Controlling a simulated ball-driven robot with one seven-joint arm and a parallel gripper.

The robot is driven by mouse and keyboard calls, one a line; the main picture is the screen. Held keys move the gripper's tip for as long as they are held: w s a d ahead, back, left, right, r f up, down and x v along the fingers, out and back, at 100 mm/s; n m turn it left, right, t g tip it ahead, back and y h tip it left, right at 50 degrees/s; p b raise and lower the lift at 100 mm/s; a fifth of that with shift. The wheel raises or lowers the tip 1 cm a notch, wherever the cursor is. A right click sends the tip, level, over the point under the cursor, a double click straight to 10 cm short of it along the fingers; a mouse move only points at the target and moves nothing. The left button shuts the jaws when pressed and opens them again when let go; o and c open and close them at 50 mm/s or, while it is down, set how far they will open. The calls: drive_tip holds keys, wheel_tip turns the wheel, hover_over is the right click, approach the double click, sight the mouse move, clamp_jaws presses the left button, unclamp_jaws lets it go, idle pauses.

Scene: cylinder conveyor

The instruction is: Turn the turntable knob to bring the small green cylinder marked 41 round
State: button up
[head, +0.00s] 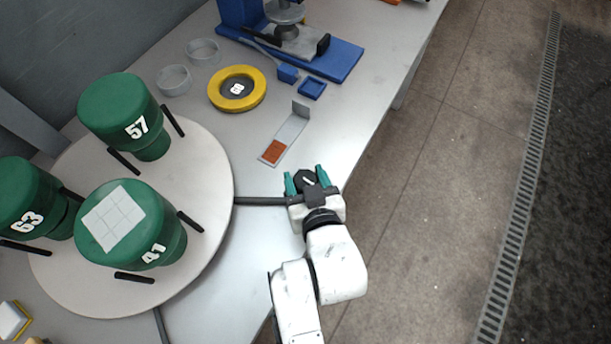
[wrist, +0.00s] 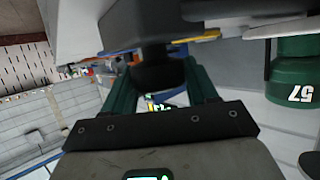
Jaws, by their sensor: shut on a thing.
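The green cylinder marked 41 (head: 168,248) stands upright at the near right of the round pale turntable (head: 205,150), a pale grid patch on its top. The green cylinder 57 (head: 118,105) stands at the back, and the green cylinder 63 (head: 25,200) at the left. Cylinder 57 also shows at the right of the wrist view (wrist: 293,75). My gripper (head: 305,178) is right of the turntable, near the table's edge, its green fingers shut on the dark knob (head: 307,180). In the wrist view the knob (wrist: 158,70) sits between the fingers, which hide its sides.
A yellow ring (head: 216,101), clear dishes (head: 174,81), a grey strip with an orange end (head: 288,135) and a blue-based stand (head: 345,62) occupy the table beyond. The floor (head: 440,190) to the right is clear.

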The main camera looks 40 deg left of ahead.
idle(0.3)
drive_tip(key=o, duration=1)
drive_tip(key=b+v, duration=0.1)
drive_tip(key=v, duration=0.9)
drive_tip(key=shift+s+d+r, duration=0.15)
drive_tip(key=shift+s+d, duration=0.05)
drive_tip(key=shift+d, duration=0.1)
